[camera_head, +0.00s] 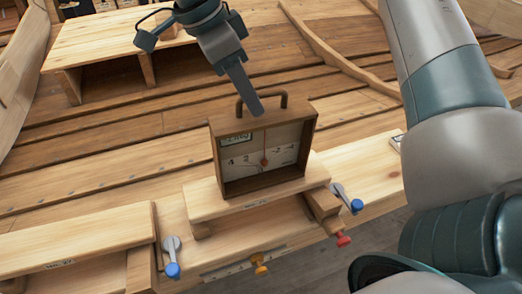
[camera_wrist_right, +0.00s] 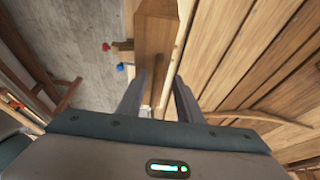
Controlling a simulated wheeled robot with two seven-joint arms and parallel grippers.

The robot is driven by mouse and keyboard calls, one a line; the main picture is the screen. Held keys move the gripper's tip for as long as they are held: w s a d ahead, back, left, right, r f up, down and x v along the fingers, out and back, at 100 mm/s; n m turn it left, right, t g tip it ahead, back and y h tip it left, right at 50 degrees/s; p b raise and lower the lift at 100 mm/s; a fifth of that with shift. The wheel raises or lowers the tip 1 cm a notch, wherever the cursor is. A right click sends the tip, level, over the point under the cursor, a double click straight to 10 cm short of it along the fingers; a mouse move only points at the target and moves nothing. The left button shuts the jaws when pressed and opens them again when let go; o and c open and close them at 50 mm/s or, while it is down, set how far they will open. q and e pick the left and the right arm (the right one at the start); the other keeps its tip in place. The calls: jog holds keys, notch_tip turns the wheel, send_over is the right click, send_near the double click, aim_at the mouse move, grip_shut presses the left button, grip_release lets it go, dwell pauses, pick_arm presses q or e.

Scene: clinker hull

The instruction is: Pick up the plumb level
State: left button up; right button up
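The plumb level is a brown wooden box (camera_head: 217,160) with a pale dial, a red needle and a dark loop handle (camera_head: 284,99) on top. It stands upright on a raised plank at the middle of the head view. My right gripper (camera_head: 257,108) points down from above, its fingertips at the handle, overlapping it in the picture. In the right wrist view the fingers (camera_wrist_right: 158,85) stand apart, and a brown wooden block, seemingly the box (camera_wrist_right: 165,30), lies beyond them. My left gripper is not in view.
The plank (camera_head: 208,200) bears the box on the bench. Clamps with blue-tipped levers (camera_head: 172,258) (camera_head: 347,198) flank it, with a yellow knob (camera_head: 259,264) and a red knob (camera_head: 343,240) in front. A wooden bench (camera_head: 110,45) stands behind on the planked hull.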

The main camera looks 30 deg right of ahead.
aim_at(263, 143)
jog(key=shift+s+d+f+p, duration=0.25)
jog(key=shift+f+p, duration=0.3)
jog(key=shift+p, duration=0.35)
jog(key=p+x, duration=0.1)
jog(key=x, duration=0.2)
jog(key=shift+a+p, duration=0.1)
jog(key=shift+p, duration=0.3)
jog(key=shift+f, duration=0.5)
grip_shut()
dwell(0.4)
